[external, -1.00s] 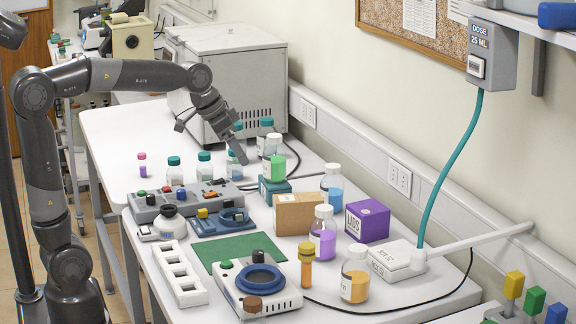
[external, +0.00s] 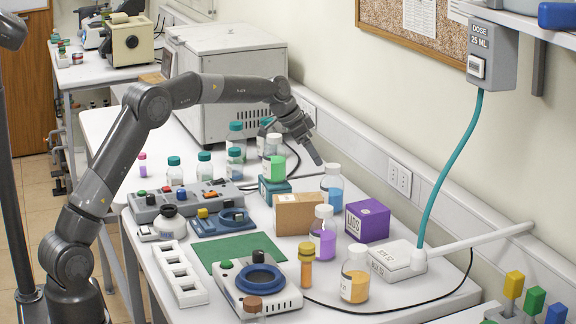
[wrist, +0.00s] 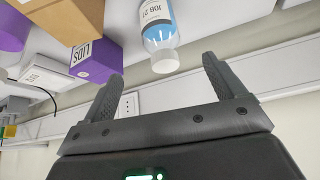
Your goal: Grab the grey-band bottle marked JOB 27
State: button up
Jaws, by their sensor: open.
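A clear bottle with a white cap and blue liquid (external: 331,187) stands upright on the bench, right of the green-liquid bottle. In the wrist view this bottle (wrist: 158,32) appears upside down, ahead of and between my fingers. Its pale label reads JOB with a number starting in 2; the last digit is hard to read. I cannot make out the band's colour for sure. My gripper (external: 314,157) is open and empty, above and just behind the bottle's cap in the external view. In the wrist view my gripper's fingers (wrist: 162,82) are spread wide, not touching the bottle.
A cardboard box (external: 298,214) and a purple box (external: 367,221) stand near it. Bottles with green (external: 274,168), purple (external: 322,240) and yellow (external: 355,284) liquid stand around. Several teal-capped bottles stand to the left. The wall trunking (external: 399,178) runs close behind.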

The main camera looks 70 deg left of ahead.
aim_at(326, 172)
jog(key=x, duration=1.1)
jog(key=shift+w+a, duration=0.1)
jog(key=shift+w, duration=0.1)
jog(key=c, duration=1.4)
